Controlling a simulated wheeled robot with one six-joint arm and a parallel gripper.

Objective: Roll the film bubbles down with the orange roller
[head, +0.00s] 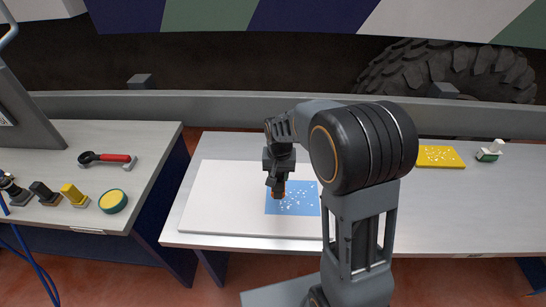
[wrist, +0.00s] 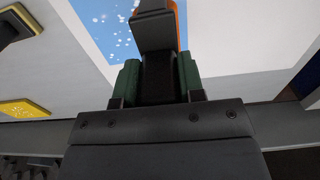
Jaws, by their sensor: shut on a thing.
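The blue film (head: 306,203) with many small pale bubbles lies on the white panel (head: 215,205) on the middle bench. My gripper (head: 278,178) points down at the film's left part and is shut on the orange roller (head: 279,192). The roller is at the film's upper left area; whether it touches the film cannot be told. In the wrist view, part of the film (wrist: 100,25) shows at the top left, and a strip of the orange roller (wrist: 181,20) shows beside my dark gripper. My arm hides the panel's right side.
A yellow board (head: 440,157) with pale specks and a white-handled green tool (head: 491,151) stand at the bench's right. The left bench holds a red-handled tool (head: 110,158), a round yellow-green tin (head: 113,201) and several small blocks. A gap separates the benches.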

